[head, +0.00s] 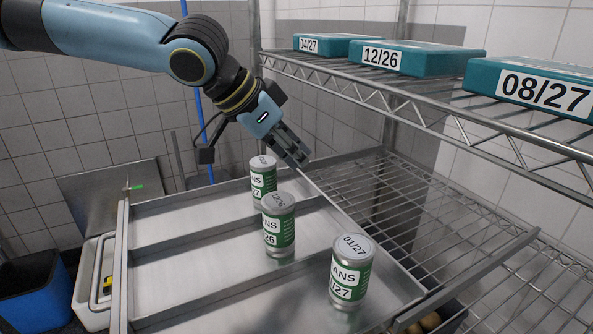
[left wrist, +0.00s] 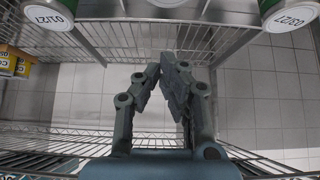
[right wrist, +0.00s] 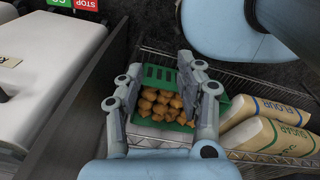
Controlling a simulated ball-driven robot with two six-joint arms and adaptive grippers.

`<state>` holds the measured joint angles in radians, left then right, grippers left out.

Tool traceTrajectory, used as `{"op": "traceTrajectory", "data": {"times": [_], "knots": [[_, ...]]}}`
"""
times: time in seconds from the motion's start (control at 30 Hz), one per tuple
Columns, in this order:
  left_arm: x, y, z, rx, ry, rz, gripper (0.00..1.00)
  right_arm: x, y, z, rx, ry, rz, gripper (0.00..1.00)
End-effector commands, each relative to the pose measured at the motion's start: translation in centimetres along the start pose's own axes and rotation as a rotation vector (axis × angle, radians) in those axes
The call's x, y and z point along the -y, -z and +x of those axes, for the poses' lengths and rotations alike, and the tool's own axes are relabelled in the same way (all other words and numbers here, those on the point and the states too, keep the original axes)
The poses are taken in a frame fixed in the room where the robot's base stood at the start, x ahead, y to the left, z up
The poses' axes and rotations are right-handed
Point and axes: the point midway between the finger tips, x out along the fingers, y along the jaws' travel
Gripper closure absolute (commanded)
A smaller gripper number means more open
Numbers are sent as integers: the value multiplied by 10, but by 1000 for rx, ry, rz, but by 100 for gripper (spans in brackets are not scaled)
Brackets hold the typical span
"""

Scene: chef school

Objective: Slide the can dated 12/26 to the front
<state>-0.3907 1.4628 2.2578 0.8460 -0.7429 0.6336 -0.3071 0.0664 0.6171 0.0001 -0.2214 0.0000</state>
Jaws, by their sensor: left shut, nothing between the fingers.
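The can dated 12/26 (head: 278,228) stands upright in the middle lane of a metal tray (head: 180,262). A can dated 01/27 (head: 350,272) stands in the lane nearest me, and a third can (head: 262,182) stands in the far lane. My left gripper (head: 300,158) is shut and empty, above and beyond the 12/26 can, apart from it. In the left wrist view its fingers (left wrist: 160,75) are together; cans marked 01/27 (left wrist: 48,14) and 03/27 (left wrist: 290,17) show at the top edge. My right gripper (right wrist: 160,100) is open and empty, out of the head view.
A wire shelf (head: 440,95) above at the right holds teal boxes marked 04/27 (head: 330,43), 12/26 (head: 418,58) and 08/27 (head: 530,85). A blue bin (head: 35,290) stands at the left. Below my right gripper is a green crate (right wrist: 155,75) of round brown items beside flour and sugar bags (right wrist: 270,118).

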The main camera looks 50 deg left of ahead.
Motion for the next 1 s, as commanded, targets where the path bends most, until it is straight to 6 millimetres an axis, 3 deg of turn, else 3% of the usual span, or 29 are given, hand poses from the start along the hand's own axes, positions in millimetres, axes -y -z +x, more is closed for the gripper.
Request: {"op": "traceTrajectory", "data": {"times": [0.03,0.1,0.9,1.0], "knots": [[0,-5,11,-2,1,2,100,0,-2,17,0,-1,-1,64],[1,-4,15,-2,1,5,100,-2,-2,29,0,-4,-2,64],[1,-4,60,1,2,5,100,-2,-24,162,19,-13,-8,64],[2,-5,63,6,7,6,100,-1,-27,172,23,-13,-8,64]]}}
